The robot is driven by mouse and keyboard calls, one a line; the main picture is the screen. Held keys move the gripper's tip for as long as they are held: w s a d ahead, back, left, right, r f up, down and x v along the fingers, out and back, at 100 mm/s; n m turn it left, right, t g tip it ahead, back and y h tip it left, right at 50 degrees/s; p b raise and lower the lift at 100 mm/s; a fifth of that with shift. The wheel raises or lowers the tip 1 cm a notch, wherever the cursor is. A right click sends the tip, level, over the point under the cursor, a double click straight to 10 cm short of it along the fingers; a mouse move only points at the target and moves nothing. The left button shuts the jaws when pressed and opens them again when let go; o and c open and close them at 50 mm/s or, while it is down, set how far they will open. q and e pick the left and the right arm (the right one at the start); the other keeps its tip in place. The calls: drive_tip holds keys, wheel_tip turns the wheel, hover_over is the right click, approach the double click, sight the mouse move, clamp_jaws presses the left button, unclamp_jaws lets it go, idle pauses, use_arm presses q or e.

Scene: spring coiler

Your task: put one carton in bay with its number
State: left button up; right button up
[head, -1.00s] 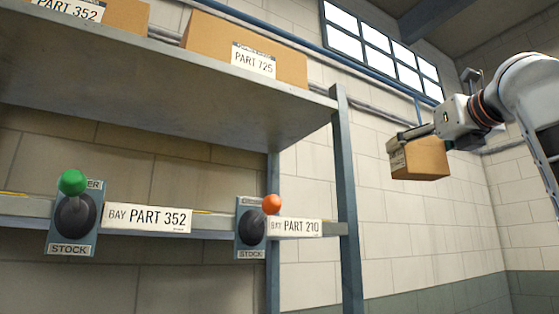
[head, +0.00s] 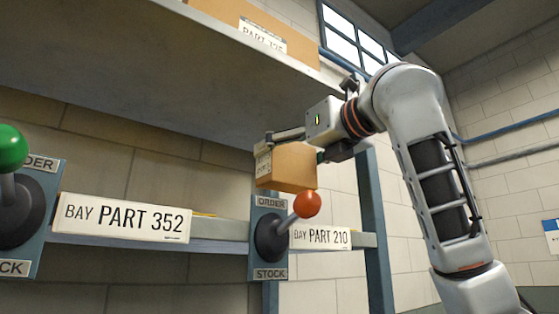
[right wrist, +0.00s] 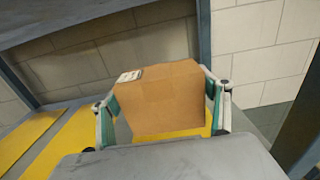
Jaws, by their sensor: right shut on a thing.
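My right gripper (head: 292,142) is shut on a brown carton (head: 289,168) and holds it up at the lower shelf, just above the orange-knobbed lever. The carton's small white label (head: 263,160) is too small to read. In the right wrist view the carton (right wrist: 160,98) sits between both fingers, above a shelf surface with yellow patches. Bay plates read "BAY PART 352" (head: 124,217) and "BAY PART 210" (head: 321,238) on the lower shelf edge. Another carton (head: 225,14) stands on the upper shelf, its label partly hidden by the shelf edge. My left gripper is out of view.
The orange-knobbed lever (head: 307,204) and a green-knobbed lever (head: 12,147) stick out from ORDER/STOCK plates on the shelf edge. The upper shelf (head: 150,85) hangs above the bays. A post (head: 374,205) stands at the right end. The bay above "PART 352" looks empty.

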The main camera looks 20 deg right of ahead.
sight(290, 188)
drive_tip(key=shift+s+f, duration=0.1)
drive_tip(key=shift+f, duration=0.3)
wheel_tip(290, 188, down, 4)
drive_tip(key=shift+d+r+b, duration=0.1)
drive_tip(key=shift+r+b, duration=0.05)
drive_tip(key=shift+b, duration=0.75)
drive_tip(key=shift+s+f+b, duration=0.1)
drive_tip(key=shift+f+b, duration=0.75)
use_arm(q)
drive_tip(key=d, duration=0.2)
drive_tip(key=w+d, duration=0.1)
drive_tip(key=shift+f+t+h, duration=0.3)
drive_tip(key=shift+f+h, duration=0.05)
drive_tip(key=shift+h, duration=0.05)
use_arm(e)
drive_tip(key=shift+f, duration=0.2)
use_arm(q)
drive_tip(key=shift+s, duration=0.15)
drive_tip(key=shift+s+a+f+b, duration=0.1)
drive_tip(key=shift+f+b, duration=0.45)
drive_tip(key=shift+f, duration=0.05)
use_arm(e)
drive_tip(key=shift+f, duration=0.55)
drive_tip(key=o, duration=1.8)
